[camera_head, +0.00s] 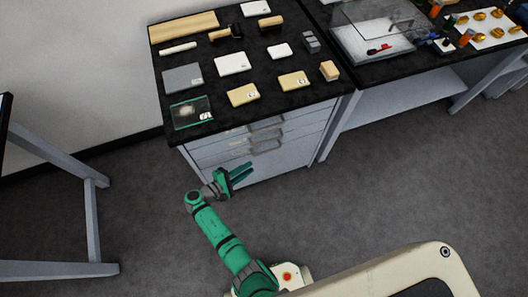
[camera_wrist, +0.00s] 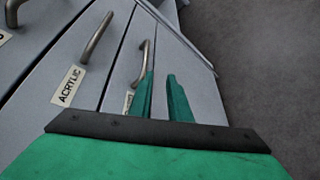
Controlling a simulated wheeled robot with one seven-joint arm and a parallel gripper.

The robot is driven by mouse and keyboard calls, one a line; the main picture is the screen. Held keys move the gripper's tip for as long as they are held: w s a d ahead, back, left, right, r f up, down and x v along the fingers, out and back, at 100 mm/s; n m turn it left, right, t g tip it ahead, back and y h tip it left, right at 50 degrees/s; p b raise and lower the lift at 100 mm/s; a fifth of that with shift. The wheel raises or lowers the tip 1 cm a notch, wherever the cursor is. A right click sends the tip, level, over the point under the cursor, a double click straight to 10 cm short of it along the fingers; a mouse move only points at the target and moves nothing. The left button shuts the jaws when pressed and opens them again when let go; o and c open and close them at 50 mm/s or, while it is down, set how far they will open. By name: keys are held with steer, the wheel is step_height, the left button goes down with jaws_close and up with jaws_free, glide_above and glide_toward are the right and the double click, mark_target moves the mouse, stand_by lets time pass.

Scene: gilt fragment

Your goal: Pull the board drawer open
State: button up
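The grey drawer cabinet (camera_head: 215,150) stands under a black worktop, its drawers looking shut. In the wrist view a drawer labelled ACRYLIC (camera_wrist: 69,86) has a curved metal handle (camera_wrist: 97,38). The neighbouring drawer to its right has another handle (camera_wrist: 144,58); its label (camera_wrist: 128,101) is mostly hidden by my finger. A third label (camera_wrist: 4,37) is cut off at the left edge. I cannot read BOARD on any label. My gripper (camera_wrist: 162,76) is open, with a narrow empty gap. Its left fingertip is close to the right-hand handle; I cannot tell if they touch. My gripper (camera_head: 250,170) is in front of the cabinet's lower drawers.
The worktop (camera_head: 222,118) carries several flat sample pieces and small blocks. A second bench (camera_head: 385,65) with a clear case and small parts adjoins at the right. A grey table frame (camera_head: 92,215) stands at the left. The floor (camera_head: 400,185) in front is clear.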

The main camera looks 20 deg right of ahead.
mark_target(264, 152)
steer(key=shift+h, duration=0.6)
steer(key=x, duration=0.3)
steer(key=w+r+x, duration=0.1)
steer(key=x, duration=0.3)
steer(key=r+x, duration=0.1)
steer(key=x, duration=0.2)
steer(key=shift+w+d, duration=0.3)
steer(key=shift+w, duration=0.1)
steer(key=shift+c, duration=0.3)
jaws_close()
